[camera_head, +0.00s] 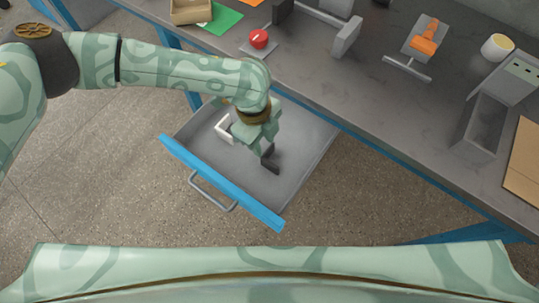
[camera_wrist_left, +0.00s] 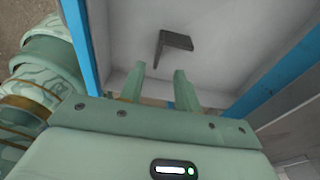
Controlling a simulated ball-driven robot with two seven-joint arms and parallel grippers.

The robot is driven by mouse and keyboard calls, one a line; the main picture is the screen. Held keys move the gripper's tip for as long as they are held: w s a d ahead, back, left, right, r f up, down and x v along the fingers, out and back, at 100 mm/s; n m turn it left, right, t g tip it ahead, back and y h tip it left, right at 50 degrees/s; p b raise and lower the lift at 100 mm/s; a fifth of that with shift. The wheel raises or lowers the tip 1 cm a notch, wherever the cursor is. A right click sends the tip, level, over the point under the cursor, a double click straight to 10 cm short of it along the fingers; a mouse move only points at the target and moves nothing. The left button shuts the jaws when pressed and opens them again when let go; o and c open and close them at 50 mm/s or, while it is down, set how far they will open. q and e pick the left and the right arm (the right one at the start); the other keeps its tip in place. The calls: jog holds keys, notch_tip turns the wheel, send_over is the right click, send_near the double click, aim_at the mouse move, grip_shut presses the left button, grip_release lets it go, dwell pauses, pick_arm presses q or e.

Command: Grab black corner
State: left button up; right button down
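The black corner (camera_head: 270,164) lies in the open grey drawer (camera_head: 304,135), to the right of my left gripper's fingers in the head view. In the left wrist view the black corner (camera_wrist_left: 176,41) is a dark L-shaped piece on the drawer floor, just beyond the fingertips and apart from them. My left gripper (camera_head: 257,144) reaches down into the drawer. Its two fingers stand apart with nothing between them in the left wrist view (camera_wrist_left: 159,68). A white corner (camera_head: 224,129) lies left of the gripper in the drawer. My right gripper is not in view.
The drawer has a blue front (camera_head: 222,184) with a grey handle (camera_head: 212,191). The grey workbench (camera_head: 365,95) above it carries a red button (camera_head: 258,39), an orange-handled clamp (camera_head: 425,40), a vise and a yellowish-topped cup (camera_head: 497,47). The floor around the drawer is clear.

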pick_arm(q)
jog(key=b, duration=0.1)
send_over(269, 162)
jog(key=w+a, duration=0.1)
notch_tip(269, 162, down, 4)
jog(key=shift+w+f, duration=0.1)
jog(key=shift+w, duration=0.05)
jog(key=shift+d+f, duration=0.1)
jog(key=shift+f, duration=0.25)
jog(key=f+b, duration=0.1)
jog(key=s+f+b, duration=0.1)
jog(key=f, duration=0.1)
jog(key=d+f+b, duration=0.1)
jog(key=f, duration=0.1)
jog(key=shift+s, duration=0.2)
jog(key=shift+r, duration=0.1)
grip_shut()
